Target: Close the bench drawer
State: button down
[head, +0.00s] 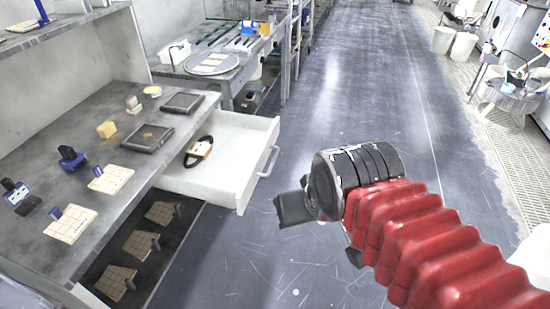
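The bench drawer (232,165) is white and stands pulled out from the grey bench (75,125) toward the right. Its handle (269,161) is a light bar on the drawer's right-hand front. A dark strap-like loop with a tan piece (198,150) lies inside the drawer. My gripper (297,207) is to the right of the drawer front and a little nearer to the camera, apart from the handle in the picture. A dark finger part points left; the black wrist and red-sleeved arm hide much of the gripper, so its opening cannot be made out.
Two dark flat cases (150,138), small blocks and tan tiled plates (110,179) lie on the bench top. More tiled plates sit on a low shelf (185,240) beneath. A second bench with a round platen (212,63) stands behind. The grey floor (350,80) beyond is clear.

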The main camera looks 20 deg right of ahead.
aim_at(243, 144)
jog(key=u, duration=0.6)
jog(key=i, duration=1.05)
jog(key=u, duration=0.1)
